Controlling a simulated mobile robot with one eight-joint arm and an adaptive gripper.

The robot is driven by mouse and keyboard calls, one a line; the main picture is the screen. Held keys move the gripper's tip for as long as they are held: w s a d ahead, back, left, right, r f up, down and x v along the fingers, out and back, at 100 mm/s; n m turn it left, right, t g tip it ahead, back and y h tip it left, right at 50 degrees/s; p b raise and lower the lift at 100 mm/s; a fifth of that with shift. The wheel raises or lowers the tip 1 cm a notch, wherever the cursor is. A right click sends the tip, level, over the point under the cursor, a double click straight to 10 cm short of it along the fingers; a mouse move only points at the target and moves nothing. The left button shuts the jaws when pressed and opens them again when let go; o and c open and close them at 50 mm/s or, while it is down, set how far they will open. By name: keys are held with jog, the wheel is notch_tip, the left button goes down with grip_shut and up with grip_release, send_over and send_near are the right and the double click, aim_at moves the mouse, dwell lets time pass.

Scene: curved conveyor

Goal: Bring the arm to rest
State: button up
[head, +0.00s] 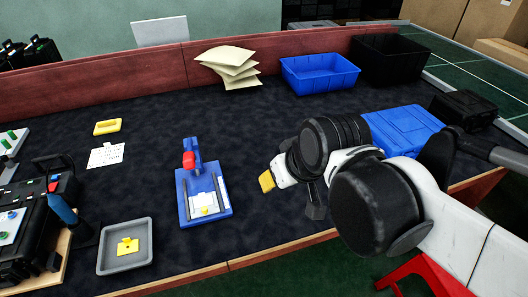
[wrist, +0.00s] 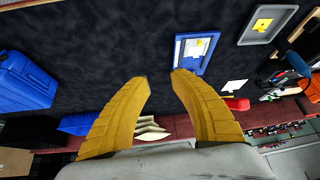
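My arm reaches in from the right in the head view, bent above the dark table (head: 150,185). My gripper (head: 267,181) has yellow fingers and hangs over the table to the right of a blue fixture, apart from it. In the wrist view both curved fingers of my gripper (wrist: 160,76) stand apart with a clear gap between the tips. Nothing is between them, only dark table surface beyond. In the head view just one yellow finger shows clearly.
The blue fixture (head: 188,212) with a red clamp stands mid-table. A grey tray (head: 112,266) holds a yellow part. A blue bin (head: 318,80), black bin (head: 390,62) and paper stack (head: 232,72) line the back. A blue case (head: 398,128) lies behind my arm. The table's centre is clear.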

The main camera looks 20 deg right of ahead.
jog(key=shift+s+d+f+m+t+h, duration=0.2)
jog(key=shift+s+d+m, duration=0.1)
jog(key=shift+s, duration=0.3)
jog(key=shift+s+d+f+m+t+h, duration=0.1)
jog(key=shift+s+d+m+t+h, duration=0.15)
jog(key=shift+s, duration=0.3)
dwell(0.5)
